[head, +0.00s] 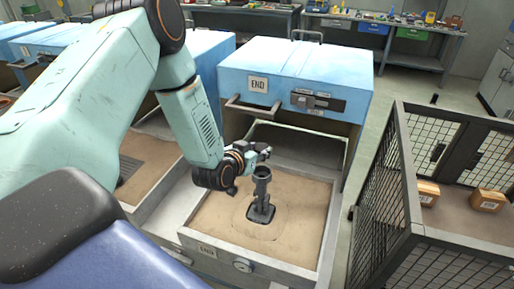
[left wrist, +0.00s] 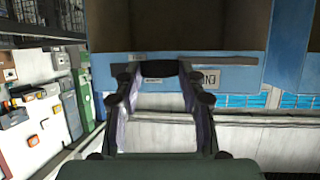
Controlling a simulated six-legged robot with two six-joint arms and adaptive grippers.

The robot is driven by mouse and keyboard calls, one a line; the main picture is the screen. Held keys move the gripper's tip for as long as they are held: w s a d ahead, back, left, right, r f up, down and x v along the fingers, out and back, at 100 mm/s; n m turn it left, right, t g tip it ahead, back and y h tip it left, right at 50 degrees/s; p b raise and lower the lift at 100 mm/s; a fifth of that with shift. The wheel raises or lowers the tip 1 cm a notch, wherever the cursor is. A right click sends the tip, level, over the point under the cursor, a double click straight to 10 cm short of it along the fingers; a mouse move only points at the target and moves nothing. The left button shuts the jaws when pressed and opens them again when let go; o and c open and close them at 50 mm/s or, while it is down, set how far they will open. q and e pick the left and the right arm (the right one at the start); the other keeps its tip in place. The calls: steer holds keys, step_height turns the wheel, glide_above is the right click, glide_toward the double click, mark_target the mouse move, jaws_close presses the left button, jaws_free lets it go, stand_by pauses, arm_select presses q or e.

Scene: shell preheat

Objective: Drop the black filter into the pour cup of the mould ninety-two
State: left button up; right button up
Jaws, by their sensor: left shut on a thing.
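My left gripper (head: 262,152) is at the pour cup (head: 262,172), its fingertips just above and beside the cup's rim. The cup is a dark grey funnel on an upright stem, standing on a dark base in the sand of the mould box (head: 312,255). The label on the box front is too small to read. In the left wrist view the fingers (left wrist: 160,75) are shut on the black filter (left wrist: 160,68), a flat dark piece between the tips. In the head view the filter cannot be made out. My right gripper is not in view.
A blue-topped oven unit (head: 300,65) stands behind the sand box. A black mesh cage (head: 385,180) with brown boxes (head: 487,200) stands on the right. Another sand bed (head: 145,160) lies on the left. Workbenches (head: 400,28) line the back.

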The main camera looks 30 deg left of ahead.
mark_target(258, 182)
arm_select(q)
step_height(258, 182, down, 4)
steer(key=b, duration=0.3)
steer(key=shift+f+b, duration=0.15)
steer(key=shift+b, duration=0.15)
steer(key=shift+d+f+b, duration=0.25)
steer(key=shift+f+b, duration=0.4)
steer(key=shift+f, duration=0.1)
steer(key=shift+a+f+b, duration=0.2)
steer(key=shift+f+b, duration=0.55)
steer(key=shift+f, duration=0.35)
steer(key=shift+d, duration=0.2)
steer(key=shift+a, duration=0.25)
